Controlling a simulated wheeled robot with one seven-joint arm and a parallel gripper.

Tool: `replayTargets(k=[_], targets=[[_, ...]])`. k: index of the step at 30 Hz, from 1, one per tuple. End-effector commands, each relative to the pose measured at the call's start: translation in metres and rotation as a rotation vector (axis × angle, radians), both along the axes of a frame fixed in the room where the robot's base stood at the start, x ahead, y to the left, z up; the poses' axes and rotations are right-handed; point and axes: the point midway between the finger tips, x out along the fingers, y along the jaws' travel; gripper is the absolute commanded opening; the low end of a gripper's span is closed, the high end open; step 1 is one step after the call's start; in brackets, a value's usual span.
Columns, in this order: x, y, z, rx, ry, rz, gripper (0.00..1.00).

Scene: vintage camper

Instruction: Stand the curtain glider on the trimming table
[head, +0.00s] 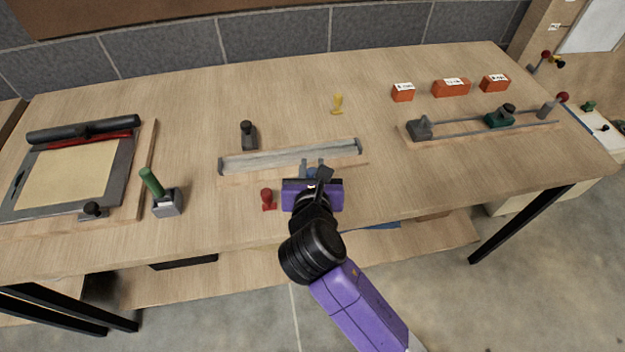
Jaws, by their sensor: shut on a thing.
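My gripper (316,172) reaches over the front of the wooden table (370,180), just in front of a long grey channel (290,158) on a wooden base. It is shut on a small blue piece (312,173), mostly hidden by the fingers and the purple gripper body. I cannot tell whether this piece touches the table or the base. Similar small pieces stand on the table: a red one (268,199) left of my gripper and a yellow one (338,104) behind the channel. Which piece is the curtain glider is not clear from this view.
A black-knobbed block (249,135) stands behind the channel. A green-handled tool (160,192) and a roller board (75,168) are at left. A rail with a green slider (499,117) and orange blocks (451,88) are at right. The table's front right is clear.

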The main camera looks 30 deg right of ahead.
Motion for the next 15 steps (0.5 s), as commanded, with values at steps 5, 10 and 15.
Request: replayTargets(k=[5,10,15], targets=[[0.000,0.000,-0.013,0.000,0.001,0.000,0.00],[-0.001,0.000,-0.039,-0.001,0.003,0.000,0.00],[0.000,0.000,-0.044,0.000,-0.001,0.001,0.00]])
